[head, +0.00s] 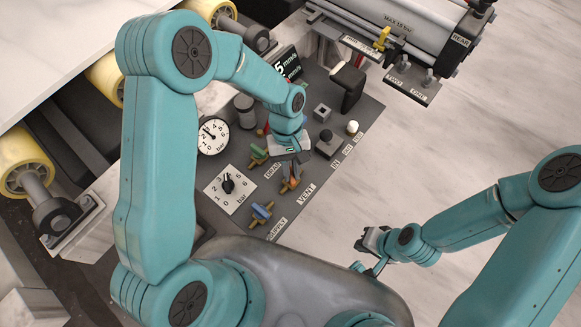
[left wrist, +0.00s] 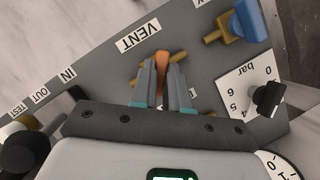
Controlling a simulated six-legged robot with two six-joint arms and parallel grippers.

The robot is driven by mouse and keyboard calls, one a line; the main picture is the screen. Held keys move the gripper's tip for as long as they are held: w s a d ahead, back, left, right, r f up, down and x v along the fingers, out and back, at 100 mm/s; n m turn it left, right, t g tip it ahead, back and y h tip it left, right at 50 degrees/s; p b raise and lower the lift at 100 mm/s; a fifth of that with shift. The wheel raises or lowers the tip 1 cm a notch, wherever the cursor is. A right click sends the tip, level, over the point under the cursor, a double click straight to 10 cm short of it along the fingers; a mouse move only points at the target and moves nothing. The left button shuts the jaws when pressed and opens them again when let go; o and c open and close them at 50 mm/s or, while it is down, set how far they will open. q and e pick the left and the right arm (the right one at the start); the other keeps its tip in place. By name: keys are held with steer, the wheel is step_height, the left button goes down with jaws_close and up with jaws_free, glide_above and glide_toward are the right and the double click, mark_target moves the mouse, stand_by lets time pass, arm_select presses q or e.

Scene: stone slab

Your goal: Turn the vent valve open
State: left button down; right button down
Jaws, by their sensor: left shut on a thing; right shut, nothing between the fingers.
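The vent valve has an orange handle (left wrist: 162,62) and a brass body, beside the VENT label (left wrist: 138,38) in the left wrist view. My left gripper (left wrist: 161,88) is shut on the orange handle, one grey finger on each side. The handle appears to lie across the brass body; much of it is hidden between the fingers. In the head view my left gripper (head: 291,180) reaches down onto the valve near the VENT label (head: 305,193). My right gripper (head: 367,245) is shut and empty, to the right of the panel, over the pale slab.
A blue-handled valve (head: 261,213) and a green-handled valve (head: 257,154) flank the vent valve. A dial knob (head: 229,185) and a bar gauge (head: 213,136) stand to the left. A black switch block (head: 328,144) is to the right.

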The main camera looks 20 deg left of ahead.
arm_select(q)
steer(key=m, duration=0.2)
steer(key=m+y, duration=0.1)
steer(key=m, duration=0.1)
steer(key=shift+w+d+m+y, duration=0.15)
steer(key=shift+m+y, duration=0.15)
steer(key=m+y, duration=0.2)
steer(key=m, duration=0.3)
steer(key=shift+d, duration=0.1)
steer(key=shift+m, duration=0.3)
steer(key=c, duration=1.1)
jaws_free()
steer(key=p+v, duration=0.2)
steer(key=v, duration=1.4)
steer(key=shift+w+d+r, duration=0.1)
steer(key=shift+d+r, duration=0.05)
